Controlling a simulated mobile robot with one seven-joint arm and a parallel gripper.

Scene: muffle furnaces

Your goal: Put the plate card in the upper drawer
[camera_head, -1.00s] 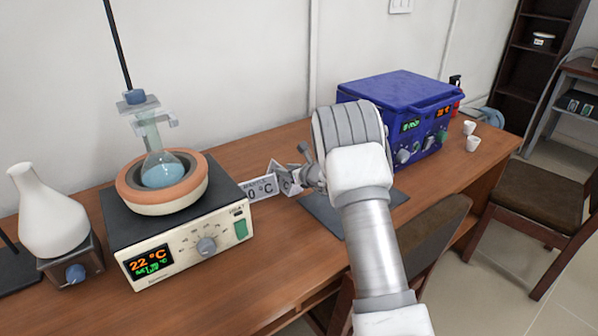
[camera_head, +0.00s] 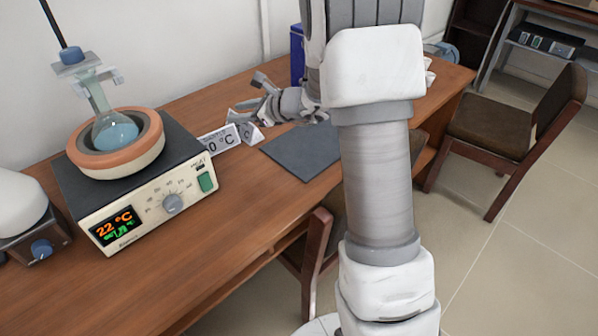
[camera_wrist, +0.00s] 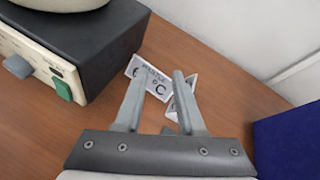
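The plate card is a small white folded card with black "°C" lettering, standing on the desk to the right of the hotplate in the head view (camera_head: 222,140) and beyond my fingertips in the wrist view (camera_wrist: 150,77). My gripper (camera_head: 254,92) is near the card. In the wrist view my gripper (camera_wrist: 158,80) is open, its two fingers apart with nothing held. The right finger covers part of the card, and I cannot tell whether it touches. The upper drawer is not visible in either view.
A hotplate (camera_head: 140,208) with a flask in a heating bowl stands left of the card. A dark mat (camera_head: 301,152) lies to its right, and a blue furnace (camera_wrist: 290,145) stands beyond. A chair (camera_head: 320,240) is tucked at the desk's front. The front desk surface is clear.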

